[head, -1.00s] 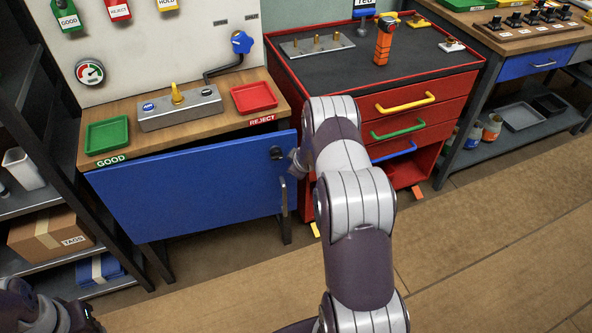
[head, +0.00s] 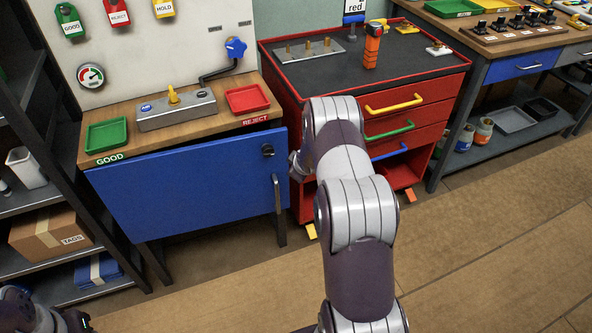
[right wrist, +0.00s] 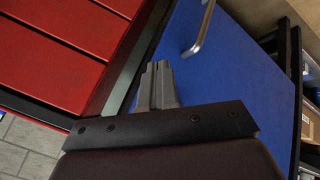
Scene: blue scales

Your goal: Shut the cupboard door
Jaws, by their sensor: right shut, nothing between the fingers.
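The blue cupboard door (head: 190,190) sits under the wooden bench in the head view. It stands slightly ajar, with a dark gap below the bench edge that is wider at the right. Its metal handle (head: 277,195) is near the right edge. In the right wrist view the door (right wrist: 245,75) fills the right side, with its handle (right wrist: 201,32) at the top. My right gripper (right wrist: 159,70) is shut and empty, its fingertips at the door's edge beside the red cabinet; contact is unclear. In the head view my right arm hides these fingers. My left gripper is not visible.
The red drawer cabinet (head: 440,105) stands close to the right of the door; its drawers (right wrist: 60,50) fill the left of the wrist view. A dark shelf rack (head: 75,185) stands at the left. The bench holds a green tray (head: 106,134) and red tray (head: 247,98). Floor in front is clear.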

